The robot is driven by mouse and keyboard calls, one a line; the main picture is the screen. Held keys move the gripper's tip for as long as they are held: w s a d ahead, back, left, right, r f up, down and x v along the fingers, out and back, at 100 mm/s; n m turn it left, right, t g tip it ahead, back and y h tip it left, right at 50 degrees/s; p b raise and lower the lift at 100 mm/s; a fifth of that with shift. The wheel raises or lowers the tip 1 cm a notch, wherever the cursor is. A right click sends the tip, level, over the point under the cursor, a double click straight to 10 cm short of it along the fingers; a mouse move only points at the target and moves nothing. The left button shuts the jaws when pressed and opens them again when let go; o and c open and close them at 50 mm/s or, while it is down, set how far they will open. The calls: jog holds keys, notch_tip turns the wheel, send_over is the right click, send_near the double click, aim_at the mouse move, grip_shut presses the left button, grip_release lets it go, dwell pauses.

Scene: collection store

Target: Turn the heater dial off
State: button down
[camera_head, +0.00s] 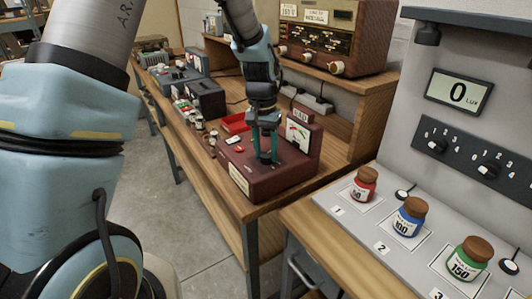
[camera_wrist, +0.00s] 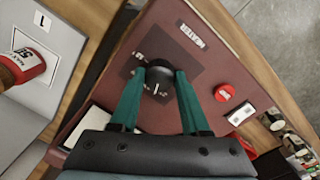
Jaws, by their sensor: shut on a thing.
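The heater is a dark red box (camera_head: 275,183) on the wooden bench in the head view. In the wrist view its top panel (camera_wrist: 225,60) carries a label that seems to read HEATER (camera_wrist: 195,34). The heater dial (camera_wrist: 157,72) is a round black knob with a white pointer line, on a darker square with small markings too blurred to read. My gripper (camera_head: 266,158) reaches down onto the box top. Its green fingers are shut on the dial, one on each side.
A red button (camera_wrist: 225,92) and a white rocker switch (camera_wrist: 241,114) sit beside the dial. A meter (camera_head: 298,133) stands at the box's back. Red (camera_head: 364,184), blue (camera_head: 410,217) and green (camera_head: 468,259) jars stand on a grey panel at right. Small jars and equipment line the bench behind.

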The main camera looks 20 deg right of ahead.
aim_at(264, 155)
jog(key=n, duration=0.3)
jog(key=shift+n, duration=0.4)
jog(key=n, duration=0.3)
jog(key=shift+r+n, duration=0.1)
jog(key=shift+n, duration=0.2)
jog(key=n+p, duration=0.2)
jog(key=n, duration=0.3)
jog(key=shift+n+t, duration=0.3)
jog(key=shift+n, duration=0.1)
jog(key=shift+c, duration=1.9)
grip_release()
notch_tip(264, 155, up, 11)
jog(key=b, duration=0.2)
jog(key=shift+s+a, duration=0.2)
jog(key=shift+a, duration=0.1)
